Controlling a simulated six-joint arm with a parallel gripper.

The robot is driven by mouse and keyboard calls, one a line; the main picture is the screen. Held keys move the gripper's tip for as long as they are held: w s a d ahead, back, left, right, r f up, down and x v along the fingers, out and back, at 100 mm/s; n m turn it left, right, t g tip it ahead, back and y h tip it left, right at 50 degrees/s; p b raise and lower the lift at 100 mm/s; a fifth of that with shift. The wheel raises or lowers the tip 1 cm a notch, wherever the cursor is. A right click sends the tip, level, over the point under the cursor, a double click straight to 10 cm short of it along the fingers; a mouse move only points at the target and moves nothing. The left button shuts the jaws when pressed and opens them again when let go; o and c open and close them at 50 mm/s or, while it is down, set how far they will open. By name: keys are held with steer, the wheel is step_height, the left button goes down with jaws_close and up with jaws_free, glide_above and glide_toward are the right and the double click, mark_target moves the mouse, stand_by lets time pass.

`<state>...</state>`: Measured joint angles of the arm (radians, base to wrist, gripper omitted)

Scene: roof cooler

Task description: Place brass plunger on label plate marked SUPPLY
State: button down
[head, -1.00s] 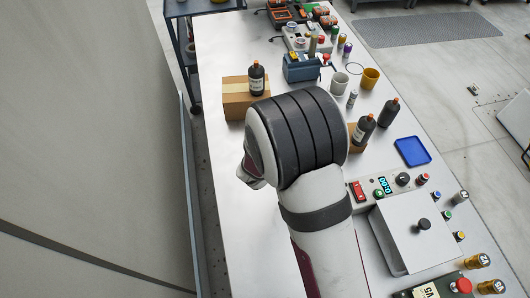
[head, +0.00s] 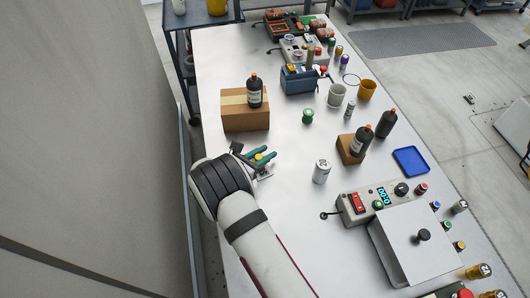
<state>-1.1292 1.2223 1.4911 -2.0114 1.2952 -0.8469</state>
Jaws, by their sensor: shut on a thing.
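My gripper (head: 262,161), with teal fingers, is low over the left part of the bench. It is shut on a small brass-yellow piece (head: 260,156), which looks like the brass plunger; the fingers and wrist partly hide it. A small pale, plate-like patch (head: 265,176) shows just below the fingers. I cannot tell whether it is a label plate or whether the piece touches it. No SUPPLY marking can be read.
A cardboard box (head: 245,118) with a dark bottle stands behind the gripper. A silver can (head: 321,171) and a green-topped item (head: 307,116) stand to the right. A control box (head: 375,203) is further right. The bench (head: 290,205) is clear around the can.

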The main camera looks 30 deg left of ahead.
steer(key=shift+f, duration=0.1)
steer(key=c, duration=0.6)
jaws_free()
